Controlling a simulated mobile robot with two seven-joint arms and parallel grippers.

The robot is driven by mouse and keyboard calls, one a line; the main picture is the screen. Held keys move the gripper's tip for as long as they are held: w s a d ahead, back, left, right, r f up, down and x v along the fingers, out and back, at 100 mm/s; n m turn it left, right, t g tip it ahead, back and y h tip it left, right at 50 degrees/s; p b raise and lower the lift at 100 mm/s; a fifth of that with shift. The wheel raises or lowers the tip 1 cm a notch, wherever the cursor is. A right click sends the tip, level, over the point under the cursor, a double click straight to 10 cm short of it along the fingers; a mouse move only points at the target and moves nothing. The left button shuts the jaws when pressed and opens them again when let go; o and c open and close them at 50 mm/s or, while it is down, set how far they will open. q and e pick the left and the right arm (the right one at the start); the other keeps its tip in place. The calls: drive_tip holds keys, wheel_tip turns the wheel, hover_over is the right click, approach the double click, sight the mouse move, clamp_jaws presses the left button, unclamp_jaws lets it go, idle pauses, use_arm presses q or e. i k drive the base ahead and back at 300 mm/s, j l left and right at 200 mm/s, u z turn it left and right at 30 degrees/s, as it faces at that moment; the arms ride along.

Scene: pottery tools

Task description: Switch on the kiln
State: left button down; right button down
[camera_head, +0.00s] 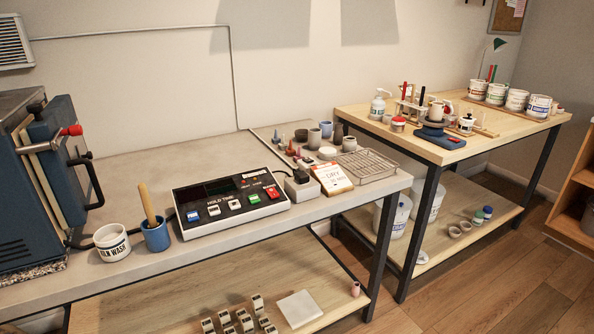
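The kiln (35,215) is a blue and grey box cut off by the left edge, on the left end of the grey worktable. A red-tipped lever (72,131) and a dark handle (92,180) show on its front. A black control box (232,200) stands right of it on the same table, with a dark display and a row of blue, white, green and red buttons. The display shows no readable digits. Neither gripper is in view.
A white kiln wash tub (112,243) and a blue cup (156,237) with a wooden handle stand between kiln and control box. Small pots, a card (331,178) and a wire rack (365,165) lie to the right. The grey tabletop (150,172) behind the box is clear.

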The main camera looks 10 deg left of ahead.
sight(273, 194)
drive_tip(key=i+z, duration=0.1)
drive_tip(key=i, duration=0.35)
drive_tip(key=i+j+z, duration=0.15)
drive_tip(key=i, duration=0.3)
